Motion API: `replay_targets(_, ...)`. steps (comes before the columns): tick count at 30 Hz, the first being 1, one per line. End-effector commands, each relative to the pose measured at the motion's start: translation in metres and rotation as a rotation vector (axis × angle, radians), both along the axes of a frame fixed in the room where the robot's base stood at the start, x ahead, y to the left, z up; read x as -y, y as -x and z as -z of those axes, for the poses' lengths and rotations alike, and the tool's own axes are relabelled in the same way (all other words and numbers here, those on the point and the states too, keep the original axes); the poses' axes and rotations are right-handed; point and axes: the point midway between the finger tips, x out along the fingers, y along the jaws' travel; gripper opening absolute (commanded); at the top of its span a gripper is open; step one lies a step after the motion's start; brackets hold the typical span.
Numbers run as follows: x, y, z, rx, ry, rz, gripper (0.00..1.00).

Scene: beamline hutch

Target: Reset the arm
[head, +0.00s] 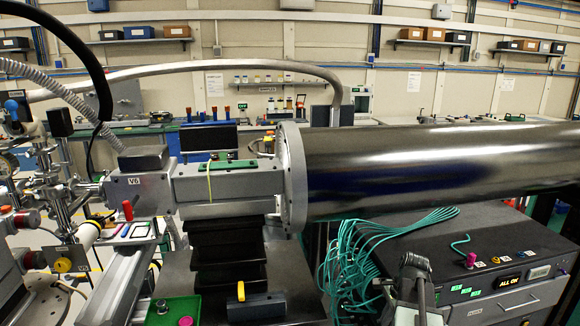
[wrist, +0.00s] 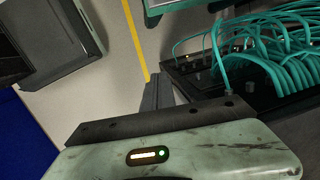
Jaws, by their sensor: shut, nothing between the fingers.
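My gripper (wrist: 158,92) shows in the wrist view beyond its worn pale green housing, which has a small lit display and a green light. Its dark fingers are together with nothing between them. They point over the floor, just left of a bundle of teal cables (wrist: 240,50). In the head view part of my arm (head: 414,268) stands at the bottom, right of centre, in front of the teal cables (head: 365,255). I cannot make out the fingertips there.
A long shiny pipe (head: 430,165) spans the right, joined to a grey housing (head: 230,182) on a black stand. A dark cabinet (head: 478,245) with small coloured items on top stands at lower right. A green tray (head: 174,311) and yellow-handled block (head: 262,308) lie at lower left.

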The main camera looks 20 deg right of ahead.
Motion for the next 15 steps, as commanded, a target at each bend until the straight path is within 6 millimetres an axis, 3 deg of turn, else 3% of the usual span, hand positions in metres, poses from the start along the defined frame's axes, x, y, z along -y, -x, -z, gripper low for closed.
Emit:
replay_targets(1, -0.049, -0.016, -0.008, -0.008, 0.027, -0.194, 0.00)
replay_targets(6, -0.182, -0.043, -0.017, -0.027, 0.117, -0.832, 0.00)
replay_targets(12, -0.303, -0.039, -0.026, -0.039, 0.189, -1.441, 0.00)
replay_targets(15, -0.338, -0.033, -0.029, -0.043, 0.208, -1.633, 0.00)
